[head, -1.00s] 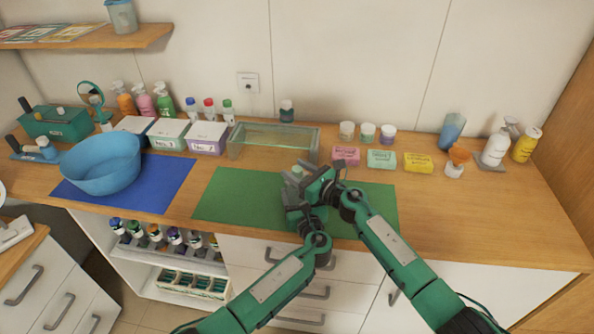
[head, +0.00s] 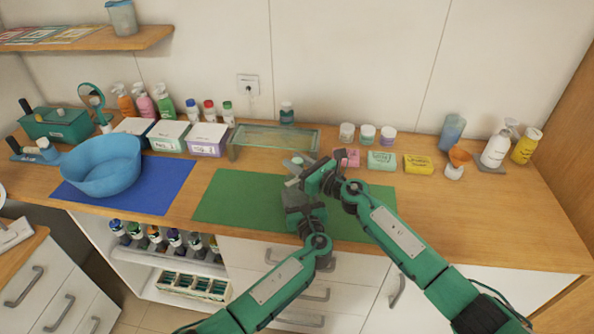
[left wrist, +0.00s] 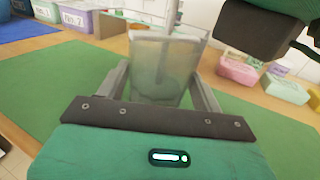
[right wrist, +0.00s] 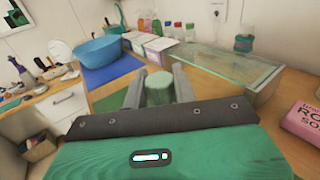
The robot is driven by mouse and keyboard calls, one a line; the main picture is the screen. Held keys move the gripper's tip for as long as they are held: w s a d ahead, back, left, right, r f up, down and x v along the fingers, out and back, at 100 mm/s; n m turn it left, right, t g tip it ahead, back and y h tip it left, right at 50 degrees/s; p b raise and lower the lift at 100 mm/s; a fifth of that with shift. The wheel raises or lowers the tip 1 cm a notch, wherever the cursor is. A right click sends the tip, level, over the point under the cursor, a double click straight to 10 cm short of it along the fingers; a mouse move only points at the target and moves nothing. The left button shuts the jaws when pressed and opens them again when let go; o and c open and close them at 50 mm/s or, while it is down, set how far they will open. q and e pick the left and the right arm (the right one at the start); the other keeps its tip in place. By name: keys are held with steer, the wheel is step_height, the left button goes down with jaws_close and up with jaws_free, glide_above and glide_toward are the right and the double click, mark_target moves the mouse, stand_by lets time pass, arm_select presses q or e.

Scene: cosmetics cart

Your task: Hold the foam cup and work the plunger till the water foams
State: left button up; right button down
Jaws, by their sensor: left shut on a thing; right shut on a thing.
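The foam cup (left wrist: 160,70) is a clear, grey-green tumbler, upright over the green mat (head: 225,200). My left gripper (left wrist: 162,88) is shut on it, a finger on each side. A thin plunger rod (left wrist: 173,16) rises from the cup's top. My right gripper (right wrist: 159,88) is shut on the pale green plunger knob (right wrist: 159,82), above the left gripper. In the head view the knob (head: 297,161) shows at the right gripper's fingertips, while the grippers mostly hide the cup. The cup looks cloudy inside; I cannot tell foam from water.
A glass-topped stand (head: 275,138) is just behind the grippers. Pink (head: 347,158), green (head: 381,161) and yellow (head: 418,164) soap boxes lie to the right. A blue bowl (head: 102,165) sits on a blue mat (head: 165,190) at left. The counter's right front is clear.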

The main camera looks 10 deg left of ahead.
steer(key=shift+r, duration=0.9)
steer(key=c, duration=1.1)
jaws_free()
steer(key=shift+f, duration=0.1)
steer(key=v, duration=1.2)
